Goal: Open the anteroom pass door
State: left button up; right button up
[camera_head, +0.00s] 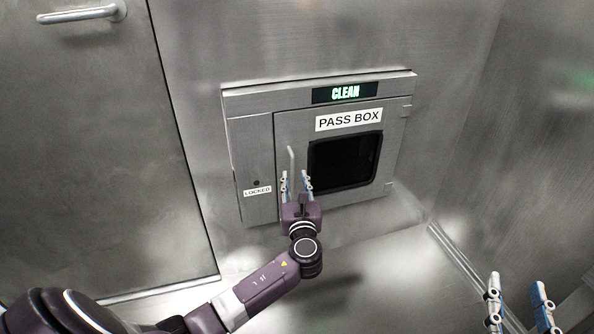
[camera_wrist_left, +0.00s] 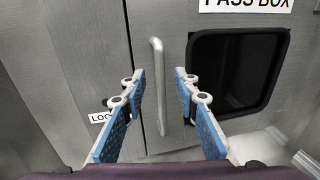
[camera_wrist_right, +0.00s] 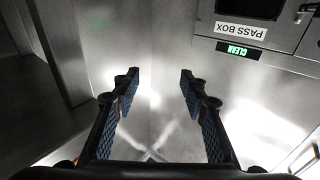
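The pass box (camera_head: 240,135) is set in the metal wall, with a "PASS BOX" label and a lit green "CLEAN" sign (camera_head: 345,92). Its door (camera_head: 292,128) looks shut and has a dark window (camera_head: 345,160). A vertical bar handle (camera_wrist_left: 157,85) is at the door's left side; it also shows in the head view (camera_head: 291,160). My left gripper (camera_head: 296,178) is open in front of the handle. In the left wrist view the handle appears between the open fingers (camera_wrist_left: 158,78), not gripped. My right gripper (camera_head: 522,280) is open and empty at lower right, away from the box.
A small "LOCKED" label (camera_head: 257,191) is on the panel left of the pass box door, below a dark round spot (camera_head: 256,183). A large metal door (camera_head: 95,150) with a horizontal handle (camera_head: 82,14) stands at left. Walls meet in a corner at right.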

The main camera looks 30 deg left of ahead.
aim_at(293, 169)
pick_arm(q)
jog(key=b+x, duration=0.1)
jog(key=x, duration=0.4)
jog(key=shift+w+a+f+b, duration=0.1)
jog(key=shift+w+a+b, duration=0.1)
jog(key=shift+b, duration=0.2)
jog(key=shift+w+a, duration=0.2)
jog(key=shift+w, duration=0.1)
pick_arm(e)
jog(key=s+r+t+y, duration=0.1)
jog(key=r+t, duration=0.1)
jog(key=r, duration=0.3)
jog(key=s+r+t, duration=0.2)
jog(key=r+t, duration=0.1)
jog(key=r, duration=0.2)
jog(key=shift+s+a+t+y, duration=0.2)
jog(key=shift+s+t+y, duration=0.1)
jog(key=shift+y, duration=0.1)
pick_arm(q)
jog(key=shift+c, duration=0.5)
pick_arm(e)
jog(key=shift+r, duration=0.1)
pick_arm(q)
grip_shut()
pick_arm(e)
jog(key=shift+w, duration=0.1)
